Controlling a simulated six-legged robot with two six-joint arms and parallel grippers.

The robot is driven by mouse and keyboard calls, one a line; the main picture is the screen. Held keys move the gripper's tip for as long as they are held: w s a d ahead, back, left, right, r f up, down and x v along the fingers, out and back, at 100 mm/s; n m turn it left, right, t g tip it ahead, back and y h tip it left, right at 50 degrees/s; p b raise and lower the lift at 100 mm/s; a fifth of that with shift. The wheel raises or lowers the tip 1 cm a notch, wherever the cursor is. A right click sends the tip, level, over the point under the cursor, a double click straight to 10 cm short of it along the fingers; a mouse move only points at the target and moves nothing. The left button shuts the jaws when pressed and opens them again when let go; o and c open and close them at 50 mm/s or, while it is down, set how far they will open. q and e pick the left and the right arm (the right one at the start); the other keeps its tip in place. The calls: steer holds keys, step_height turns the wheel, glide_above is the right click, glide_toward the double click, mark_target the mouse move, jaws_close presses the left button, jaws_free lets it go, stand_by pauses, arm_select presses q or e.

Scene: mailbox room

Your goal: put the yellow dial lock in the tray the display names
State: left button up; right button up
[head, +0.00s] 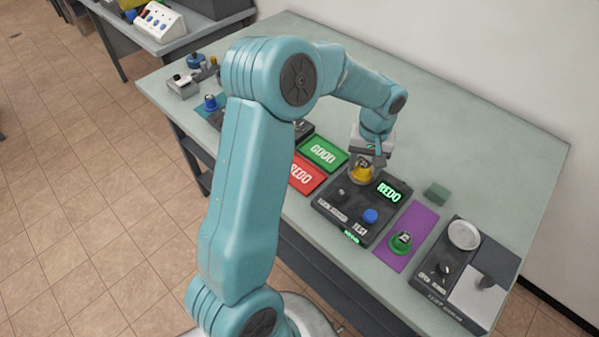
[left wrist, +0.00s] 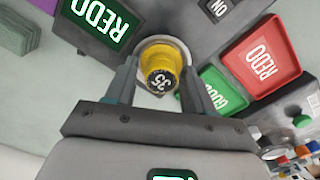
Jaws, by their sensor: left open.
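The yellow dial lock (head: 362,172) sits on the dark test device (head: 335,205), in a round pale seat seen in the left wrist view. Its dial (left wrist: 161,80) faces the wrist camera and reads 35. The device's display (head: 389,193) shows REDO in green. My left gripper (head: 371,157) is right over the lock. In the left wrist view its open fingers (left wrist: 160,88) stand on either side of the lock. The red REDO tray (head: 306,174) and the green GOOD tray (head: 322,152) lie left of the device, both empty where visible. My right gripper is not in view.
A green lock (head: 401,242) stands on a purple mat (head: 412,228) right of the device. A second dark device (head: 462,275) with a round pan is at the far right. A green block (head: 437,193) lies behind. My left arm hides part of the table's left side.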

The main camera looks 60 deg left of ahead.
arm_select(q)
jaws_close()
steer(key=shift+r+p, duration=1.6)
steer(key=shift+r, duration=0.75)
